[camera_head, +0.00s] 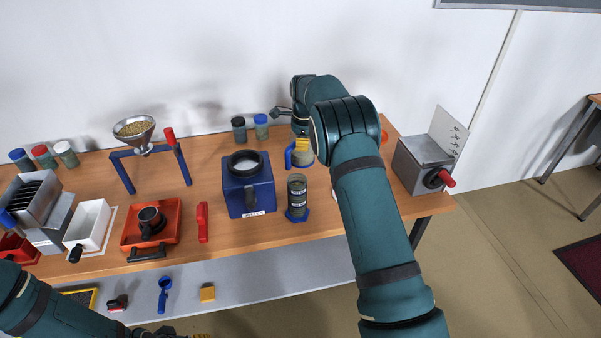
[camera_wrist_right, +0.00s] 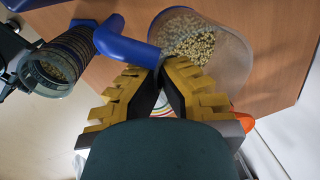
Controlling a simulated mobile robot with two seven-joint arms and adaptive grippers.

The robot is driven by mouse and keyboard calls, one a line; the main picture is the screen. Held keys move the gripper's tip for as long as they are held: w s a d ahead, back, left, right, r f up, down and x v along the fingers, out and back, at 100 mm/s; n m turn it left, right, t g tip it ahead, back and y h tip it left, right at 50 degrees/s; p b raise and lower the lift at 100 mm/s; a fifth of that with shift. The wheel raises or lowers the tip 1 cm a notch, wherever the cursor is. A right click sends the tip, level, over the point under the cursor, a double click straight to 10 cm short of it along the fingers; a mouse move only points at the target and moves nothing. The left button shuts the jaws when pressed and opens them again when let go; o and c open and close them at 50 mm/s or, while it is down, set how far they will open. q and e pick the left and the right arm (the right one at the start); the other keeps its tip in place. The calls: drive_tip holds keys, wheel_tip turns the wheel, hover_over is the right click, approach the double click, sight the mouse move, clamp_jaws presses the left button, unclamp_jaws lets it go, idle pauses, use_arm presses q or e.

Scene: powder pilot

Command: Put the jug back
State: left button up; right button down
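The jug (camera_wrist_right: 205,50) is a clear vessel holding pale grain, with a blue handle (camera_wrist_right: 128,42). In the head view the jug (camera_head: 303,159) is near the back right of the bench, partly hidden by my right arm. My right gripper (camera_wrist_right: 158,72) has its yellow fingers closed together at the handle, gripping it; in the head view its yellow fingers (camera_head: 301,145) show just above the jug. Whether the jug's base touches the bench is unclear. My left gripper (camera_head: 185,336) is only partly in view at the bottom edge, its fingers cut off.
A clear cylinder on a blue base (camera_head: 297,192) stands in front of the jug. A blue box with a black-rimmed opening (camera_head: 248,190) is left of it. Two lidded jars (camera_head: 261,127) stand behind. A grey machine with a red knob (camera_head: 423,165) is at the right. A funnel stand (camera_head: 122,172) is farther left.

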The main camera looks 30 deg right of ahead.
sight(302, 161)
wheel_tip(302, 161, down, 9)
drive_tip(key=shift+w+r+b, duration=0.1)
drive_tip(key=shift+r+b, duration=0.1)
drive_tip(key=shift+b, duration=0.4)
drive_tip(key=shift+r, duration=0.1)
drive_tip(key=c, duration=1.1)
unclamp_jaws()
drive_tip(key=shift+c, duration=0.2)
wheel_tip(302, 161, up, 12)
drive_tip(key=s+p, duration=0.1)
drive_tip(key=shift+s+p, duration=0.25)
drive_tip(key=shift+p, duration=0.15)
drive_tip(key=shift+a, duration=0.1)
